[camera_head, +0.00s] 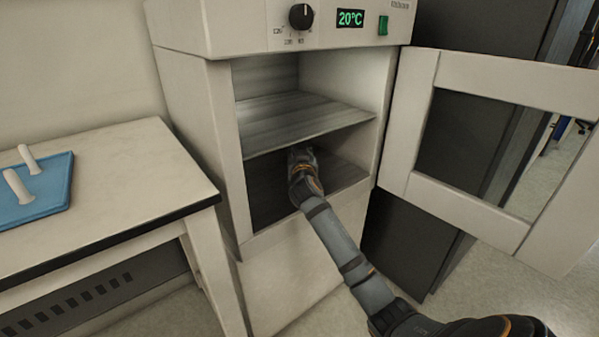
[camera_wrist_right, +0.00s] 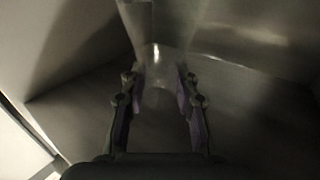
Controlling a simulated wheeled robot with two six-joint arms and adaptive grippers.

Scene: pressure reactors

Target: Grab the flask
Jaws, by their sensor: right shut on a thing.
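The flask (camera_wrist_right: 157,66) is clear glass and faint in the right wrist view, standing out only by its pale outline and highlights. My right gripper (camera_wrist_right: 159,80) has one finger on each side of it and is shut on it. In the head view my right arm reaches into the lower compartment of the oven, with the right gripper (camera_head: 298,155) just below the metal shelf. The flask cannot be made out in the head view. My left gripper is not in view.
The oven (camera_head: 190,120) has a metal shelf (camera_head: 300,120) close above my gripper. Its windowed door (camera_head: 455,200) stands open at the right. A white table (camera_head: 130,190) with a blue rack (camera_head: 45,195) is at the left.

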